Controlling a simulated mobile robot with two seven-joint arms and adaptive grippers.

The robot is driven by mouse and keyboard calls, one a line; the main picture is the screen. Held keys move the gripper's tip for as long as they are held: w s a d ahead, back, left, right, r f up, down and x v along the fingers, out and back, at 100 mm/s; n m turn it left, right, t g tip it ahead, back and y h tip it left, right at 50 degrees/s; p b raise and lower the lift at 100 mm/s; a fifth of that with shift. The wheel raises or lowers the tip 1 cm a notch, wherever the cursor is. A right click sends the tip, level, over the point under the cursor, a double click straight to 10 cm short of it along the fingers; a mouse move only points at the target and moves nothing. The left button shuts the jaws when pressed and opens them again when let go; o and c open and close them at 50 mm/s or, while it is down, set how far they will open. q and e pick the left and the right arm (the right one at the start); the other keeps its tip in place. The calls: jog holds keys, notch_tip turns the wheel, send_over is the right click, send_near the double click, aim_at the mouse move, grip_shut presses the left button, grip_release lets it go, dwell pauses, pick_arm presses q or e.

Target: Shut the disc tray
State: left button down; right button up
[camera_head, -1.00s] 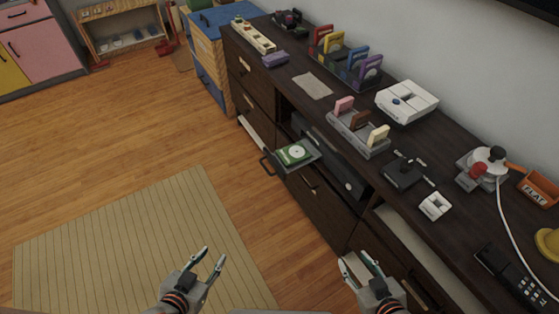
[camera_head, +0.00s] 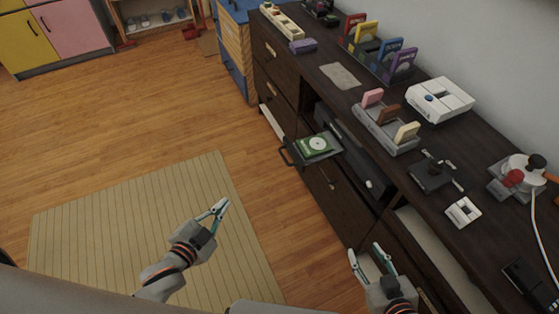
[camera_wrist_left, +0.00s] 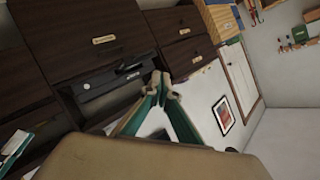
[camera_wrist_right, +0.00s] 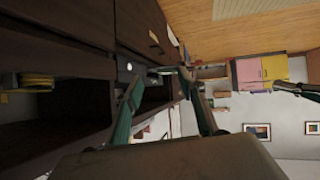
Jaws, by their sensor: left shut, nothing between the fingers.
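The disc tray (camera_head: 326,155) is a dark flat tray pulled out of the cabinet front, with a dark handle loop at its left end. A green square item with a white disc (camera_head: 316,146) lies on it. The tray extends from an opening beside a long dark player unit (camera_head: 350,152). My left gripper (camera_head: 221,207) is shut and empty above the mat, below and left of the tray and apart from it. Its fingertips meet in the left wrist view (camera_wrist_left: 160,80). My right gripper (camera_head: 365,251) is open and empty near the lower cabinet front, below and right of the tray.
The dark cabinet (camera_head: 335,205) runs along the right, its top holding a card rack (camera_head: 385,130), a white console (camera_head: 440,100) and a joystick (camera_head: 520,175). A striped mat (camera_head: 130,220) covers the floor. Open wooden floor (camera_head: 150,120) lies left of the tray.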

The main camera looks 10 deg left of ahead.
pick_arm(q)
jog(key=w+m+t+h+b, duration=0.2)
jog(key=w+m+h+b, duration=0.4)
jog(key=w+m, duration=0.85)
jog(key=w+f+m+g+h+b, duration=0.2)
jog(key=f+m+g+b, duration=0.15)
jog(key=m, duration=0.75)
jog(key=w+f+m+g+h+b, duration=0.25)
jog(key=f+m+b, duration=0.25)
jog(key=m, duration=0.6)
jog(key=f+b+x, duration=0.1)
jog(key=x, duration=1.3)
jog(key=shift+g+y, duration=0.4)
jog(key=shift+y, duration=0.05)
pick_arm(e)
jog(key=w+a+f+m+y, duration=0.1)
jog(key=w+a+f, duration=0.1)
jog(key=a, duration=0.3)
jog(key=shift+f+t, duration=0.4)
jog(key=shift+f, duration=0.1)
